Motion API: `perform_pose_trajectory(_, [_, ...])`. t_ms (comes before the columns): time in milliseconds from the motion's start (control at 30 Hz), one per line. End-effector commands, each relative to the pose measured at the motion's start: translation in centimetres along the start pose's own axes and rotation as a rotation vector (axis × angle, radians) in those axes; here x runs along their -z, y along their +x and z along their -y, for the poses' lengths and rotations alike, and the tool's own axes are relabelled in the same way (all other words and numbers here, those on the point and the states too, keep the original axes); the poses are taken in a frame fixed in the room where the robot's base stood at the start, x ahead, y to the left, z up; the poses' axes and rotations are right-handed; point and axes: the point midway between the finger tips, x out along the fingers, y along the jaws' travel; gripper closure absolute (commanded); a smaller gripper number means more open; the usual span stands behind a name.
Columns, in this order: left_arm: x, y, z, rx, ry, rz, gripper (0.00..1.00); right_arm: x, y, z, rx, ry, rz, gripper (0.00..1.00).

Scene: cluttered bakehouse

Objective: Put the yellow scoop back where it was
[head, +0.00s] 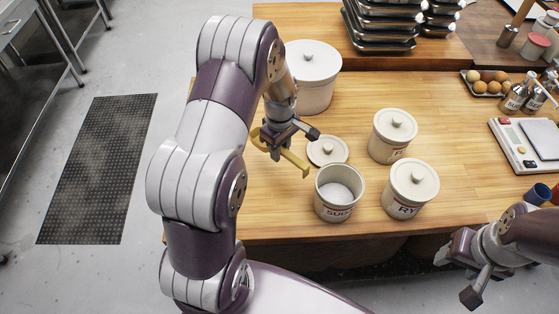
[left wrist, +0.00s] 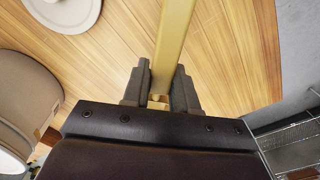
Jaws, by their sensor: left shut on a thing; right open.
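The yellow scoop (head: 295,161) is held by my left gripper (head: 274,149), above the left part of the wooden table. In the left wrist view its yellow handle (left wrist: 174,45) passes between the fingers of my left gripper (left wrist: 160,92). An open canister (head: 339,206) with a label that seems to read "SUGAR" and white contents stands to the lower right of the scoop. A round lid (head: 327,150) lies on the table behind it. My right gripper (head: 460,276) is open and empty in front of the table's edge.
Two lidded canisters (head: 393,136) (head: 413,188) stand right of the open one. A large lidded canister (head: 313,76) stands behind. Stacked metal trays (head: 380,27), eggs (head: 488,81) and a scale (head: 525,145) are farther back and right. Table between canisters and scale is clear.

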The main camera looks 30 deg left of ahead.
Motion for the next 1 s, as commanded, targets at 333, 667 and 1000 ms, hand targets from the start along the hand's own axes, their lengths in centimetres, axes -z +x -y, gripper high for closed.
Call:
perform_pose_trajectory(333, [-4.5,-0.4,5.0,0.005,0.406,0.003,1.00,0.9,-7.6,0.0,0.000,0.000,-0.002,0.43])
perform_pose_trajectory(667, [-4.4,1.9,4.6,0.000,0.784,0.001,1.00,0.8,-6.9,0.0,0.000,0.000,-0.001,0.43])
perform_pose_trajectory(1000, [-4.4,5.8,4.5,0.000,0.784,0.000,1.00,0.4,-3.4,0.0,0.000,0.000,-0.001,0.43])
